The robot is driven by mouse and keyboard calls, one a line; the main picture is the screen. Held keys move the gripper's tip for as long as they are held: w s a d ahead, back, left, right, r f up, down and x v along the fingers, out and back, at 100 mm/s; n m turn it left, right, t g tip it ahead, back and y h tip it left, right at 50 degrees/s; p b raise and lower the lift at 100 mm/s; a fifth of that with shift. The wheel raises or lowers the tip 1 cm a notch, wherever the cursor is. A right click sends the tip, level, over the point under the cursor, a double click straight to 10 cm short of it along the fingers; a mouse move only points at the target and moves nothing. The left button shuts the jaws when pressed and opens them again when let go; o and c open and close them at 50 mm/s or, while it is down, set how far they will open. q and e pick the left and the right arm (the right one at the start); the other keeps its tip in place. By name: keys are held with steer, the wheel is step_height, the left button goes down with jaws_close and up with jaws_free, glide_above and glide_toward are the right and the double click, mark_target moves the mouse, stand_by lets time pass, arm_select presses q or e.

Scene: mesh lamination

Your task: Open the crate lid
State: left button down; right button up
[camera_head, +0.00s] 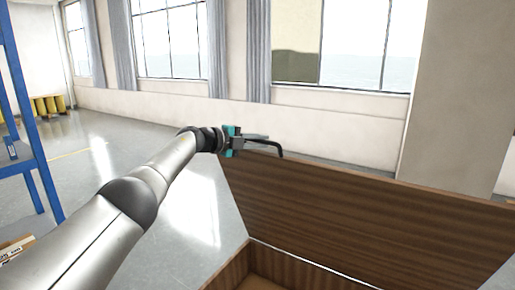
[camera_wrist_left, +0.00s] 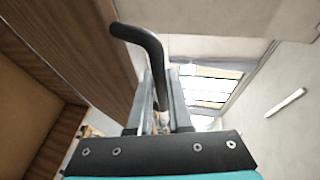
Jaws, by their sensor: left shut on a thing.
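The brown wooden crate lid (camera_head: 365,225) stands raised at the back of the crate (camera_head: 238,268), tilted up from its hinge side. It also shows in the left wrist view (camera_wrist_left: 85,45). A black bent handle (camera_wrist_left: 148,45) sits between the fingers of my left gripper (camera_wrist_left: 160,105), which is shut on it. In the head view, the left gripper (camera_head: 262,143) is at the lid's upper left corner, with the handle's dark curved end (camera_head: 275,148) showing beyond the fingers. The crate's inside shows only in part at the bottom. My right gripper is not in view.
A blue shelf rack (camera_head: 30,130) stands at the left edge, with a cardboard box (camera_head: 15,248) low down. Yellow objects (camera_head: 48,105) stand far back left. A wall with windows runs behind the crate. The grey floor (camera_head: 110,150) between is clear.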

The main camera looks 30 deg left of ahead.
arm_select(q)
steer(key=shift+w+r, duration=0.45)
steer(key=shift+w, duration=0.25)
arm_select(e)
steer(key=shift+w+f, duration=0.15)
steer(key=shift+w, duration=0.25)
arm_select(q)
steer(key=c, duration=0.8)
jaws_free()
steer(key=shift+d+f, duration=0.1)
steer(key=shift+c, duration=0.2)
steer(key=shift+f, duration=0.1)
steer(key=shift+s, duration=0.15)
steer(key=shift+s+a, duration=0.3)
steer(key=shift+a, duration=0.1)
steer(key=b+v, duration=0.1)
steer(key=v, duration=1.3)
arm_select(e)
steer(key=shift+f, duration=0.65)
